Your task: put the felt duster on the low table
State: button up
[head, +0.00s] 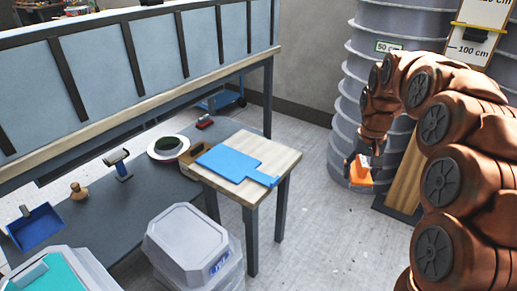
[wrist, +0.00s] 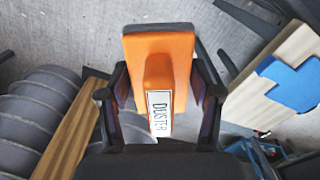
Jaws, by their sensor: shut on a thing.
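The felt duster (wrist: 178,52) is an orange block with a raised orange grip and a white label reading "DUSTER". My gripper (wrist: 158,95) is shut on its grip in the wrist view. In the head view the duster (head: 360,170) hangs below my gripper (head: 366,153), above the floor and in front of the grey ribbed column. The low table (head: 287,160) has a pale wooden top and dark legs, and stands left of my gripper, apart from it. A blue flat board with a handle (head: 235,164) lies on its top. The table's edge (wrist: 290,45) also shows at right in the wrist view.
A grey ribbed column (head: 340,150) and a wooden plank (head: 408,178) stand near my arm. A lidded grey bin (head: 190,235) is left of the table. Floor (head: 320,225) between table and arm is clear.

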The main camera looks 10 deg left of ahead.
aim_at(271, 151)
jog(key=u, duration=0.35)
jog(key=i, duration=0.85)
jog(key=u, duration=0.7)
